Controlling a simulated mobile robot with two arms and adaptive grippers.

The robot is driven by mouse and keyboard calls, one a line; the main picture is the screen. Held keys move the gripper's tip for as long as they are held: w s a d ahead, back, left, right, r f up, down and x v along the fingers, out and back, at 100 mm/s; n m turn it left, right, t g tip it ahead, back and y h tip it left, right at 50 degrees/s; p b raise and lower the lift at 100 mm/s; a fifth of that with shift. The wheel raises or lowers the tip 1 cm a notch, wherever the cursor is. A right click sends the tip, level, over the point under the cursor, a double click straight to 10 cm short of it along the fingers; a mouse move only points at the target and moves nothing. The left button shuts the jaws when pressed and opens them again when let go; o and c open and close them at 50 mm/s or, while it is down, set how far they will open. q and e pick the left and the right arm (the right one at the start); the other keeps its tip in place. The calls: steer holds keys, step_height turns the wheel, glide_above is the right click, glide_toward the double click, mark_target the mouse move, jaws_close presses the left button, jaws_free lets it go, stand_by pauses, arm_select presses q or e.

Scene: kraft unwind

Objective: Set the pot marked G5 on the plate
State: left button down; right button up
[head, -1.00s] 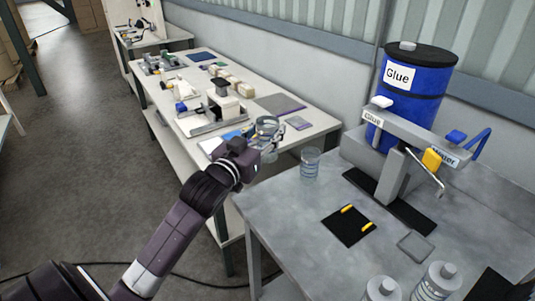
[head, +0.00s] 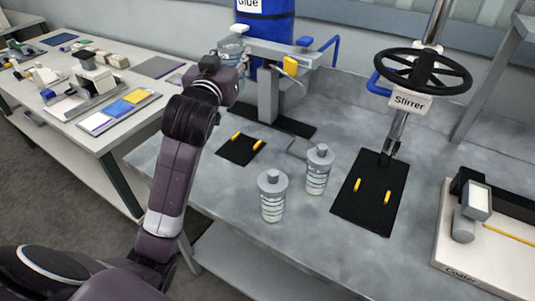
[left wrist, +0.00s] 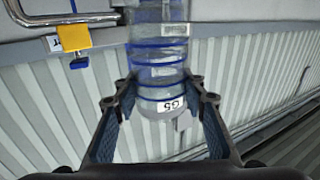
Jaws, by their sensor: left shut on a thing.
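A clear pot with blue rings (left wrist: 160,52) is between the fingers of my left gripper (left wrist: 160,98) in the left wrist view. Its label reads G5 and appears upside down. In the head view my left gripper (head: 226,72) is shut on this pot (head: 231,46), raised in front of the blue glue drum. A black plate with two yellow pegs (head: 238,152) lies on the grey bench in front of the glue stand. A larger black plate with two yellow pegs (head: 366,206) lies below the stirrer. Both are empty. My right gripper is out of view.
Two capped pots, one in front (head: 271,204) and one behind (head: 317,176), stand between the black plates. The glue stand (head: 268,95), stirrer wheel (head: 423,72) and coater (head: 480,235) rise from the bench. A white table (head: 100,138) is at left.

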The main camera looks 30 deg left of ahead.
arm_select(q)
step_height(320, 180, down, 8)
steer(key=shift+w+r+b, duration=0.1)
steer(key=shift+w+b, duration=0.05)
steer(key=shift+b, duration=0.15)
step_height(320, 180, down, 12)
steer(key=shift+d+r+b, duration=0.1)
steer(key=shift+b, duration=0.45)
steer(key=shift+f, duration=0.25)
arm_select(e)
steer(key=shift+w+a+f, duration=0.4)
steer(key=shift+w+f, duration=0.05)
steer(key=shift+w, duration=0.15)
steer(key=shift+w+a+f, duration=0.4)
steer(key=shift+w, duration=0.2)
